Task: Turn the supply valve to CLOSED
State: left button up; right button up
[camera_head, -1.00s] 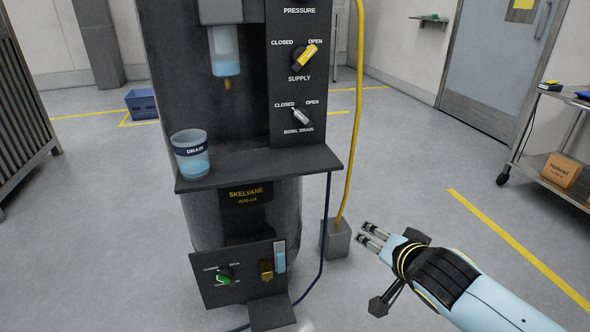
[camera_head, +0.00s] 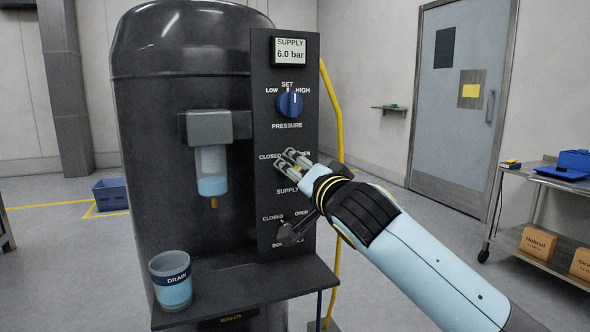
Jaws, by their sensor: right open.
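The supply valve (camera_head: 297,168) is on the black control panel (camera_head: 264,100), between its CLOSED and OPEN labels. Only a small yellow bit of its handle shows, so its present angle cannot be read. My right gripper (camera_head: 284,159) is open in front of the valve, its fingers pointing up and left across it. The fingers hide most of the handle and part of the OPEN label. I cannot tell whether they touch it. My left gripper is not in view.
Above is the blue pressure knob (camera_head: 290,104) and a display (camera_head: 290,51) reading 6.0 bar. A drain cup (camera_head: 171,281) stands on the shelf (camera_head: 235,292). A yellow hose (camera_head: 332,105) runs down the panel's right side.

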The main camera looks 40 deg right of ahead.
jog(key=shift+x, duration=1.05)
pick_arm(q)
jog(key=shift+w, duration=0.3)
pick_arm(e)
jog(key=shift+c, duration=0.3)
jog(key=c, duration=1)
jog(key=shift+c, duration=0.2)
